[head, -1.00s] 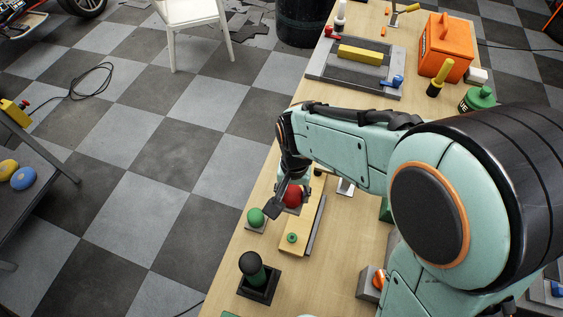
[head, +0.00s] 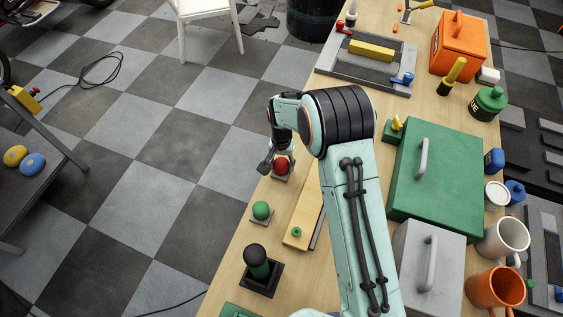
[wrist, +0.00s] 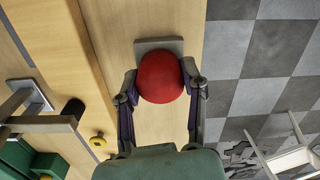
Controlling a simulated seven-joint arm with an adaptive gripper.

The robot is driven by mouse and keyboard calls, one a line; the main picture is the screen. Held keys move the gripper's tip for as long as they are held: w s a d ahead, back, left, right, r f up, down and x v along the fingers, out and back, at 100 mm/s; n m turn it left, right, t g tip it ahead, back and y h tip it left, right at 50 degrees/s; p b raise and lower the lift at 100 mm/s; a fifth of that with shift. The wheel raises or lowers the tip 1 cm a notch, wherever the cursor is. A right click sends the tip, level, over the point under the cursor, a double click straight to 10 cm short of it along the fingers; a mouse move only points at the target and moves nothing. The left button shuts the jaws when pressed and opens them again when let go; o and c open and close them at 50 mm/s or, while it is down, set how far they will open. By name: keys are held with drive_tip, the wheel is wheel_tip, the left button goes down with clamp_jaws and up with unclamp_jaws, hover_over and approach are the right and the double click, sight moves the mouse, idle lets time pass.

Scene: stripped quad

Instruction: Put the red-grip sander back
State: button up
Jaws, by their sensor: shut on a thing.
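The red-grip sander (head: 282,166) has a round red grip on a flat grey base. My gripper (head: 280,152) is shut on the red grip. In the wrist view the two fingers of my gripper (wrist: 162,92) flank the red grip (wrist: 160,77), and the grey base shows beyond it. The sander is over the left strip of the table, beyond a green-grip sander (head: 261,210). I cannot tell whether its base touches the wood.
A wooden plank (head: 303,222) with a small green knob lies to the right. A black-handled tool (head: 256,262) stands in a dark holder nearer. A green box (head: 447,170) and grey box (head: 428,260) stand right of my arm. The table's left edge is close to the sander.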

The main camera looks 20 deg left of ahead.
sight(282, 162)
drive_tip(key=shift+f, duration=0.2)
drive_tip(key=o, duration=1.2)
drive_tip(key=shift+r, duration=0.1)
wheel_tip(282, 162, up, 12)
drive_tip(key=shift+r, duration=0.15)
